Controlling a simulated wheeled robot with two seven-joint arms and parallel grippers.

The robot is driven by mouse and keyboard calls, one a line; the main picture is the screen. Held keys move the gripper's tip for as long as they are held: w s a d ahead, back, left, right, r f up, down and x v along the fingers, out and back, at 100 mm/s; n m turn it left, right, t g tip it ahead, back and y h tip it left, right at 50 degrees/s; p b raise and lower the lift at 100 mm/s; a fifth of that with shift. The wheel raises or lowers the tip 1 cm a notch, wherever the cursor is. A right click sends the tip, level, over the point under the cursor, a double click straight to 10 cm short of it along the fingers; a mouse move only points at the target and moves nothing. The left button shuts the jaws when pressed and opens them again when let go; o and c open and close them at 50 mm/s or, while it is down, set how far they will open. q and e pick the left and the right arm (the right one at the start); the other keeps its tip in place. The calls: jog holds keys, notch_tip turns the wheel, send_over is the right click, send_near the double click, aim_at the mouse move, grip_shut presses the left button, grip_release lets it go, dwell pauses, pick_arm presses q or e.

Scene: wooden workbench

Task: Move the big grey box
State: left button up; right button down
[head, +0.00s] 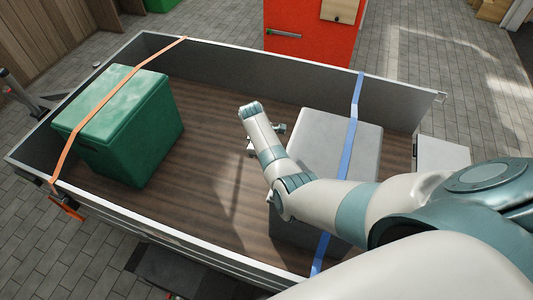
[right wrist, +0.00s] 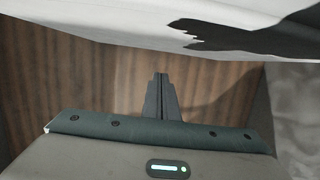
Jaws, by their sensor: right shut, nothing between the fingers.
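The big grey box (head: 336,139) stands in the right part of a trailer bed with a blue strap (head: 354,112) running over it. My right arm reaches in from the right across the box and hides much of it. My right gripper (right wrist: 161,78) is beyond the box's left side, over the wooden floor. In the right wrist view its fingers are together with nothing between them. A pale surface with a dark shadow (right wrist: 230,35) crosses the top of that view; I cannot tell surely if it is the grey box. My left gripper is not in view.
A green box (head: 128,135) under an orange strap (head: 105,100) stands at the left of the trailer. Low grey walls (head: 120,219) enclose the bed. The wooden floor (head: 205,170) between the boxes is bare. A red cabinet (head: 300,25) stands behind.

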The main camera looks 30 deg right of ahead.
jog(key=shift+s+d+f+p, duration=0.35)
jog(key=shift+s+d+p, duration=0.2)
jog(key=shift+s+d, duration=0.25)
jog(key=shift+s+d+f+p, duration=0.3)
jog(key=shift+s+d+p, duration=0.3)
jog(key=shift+s, duration=0.25)
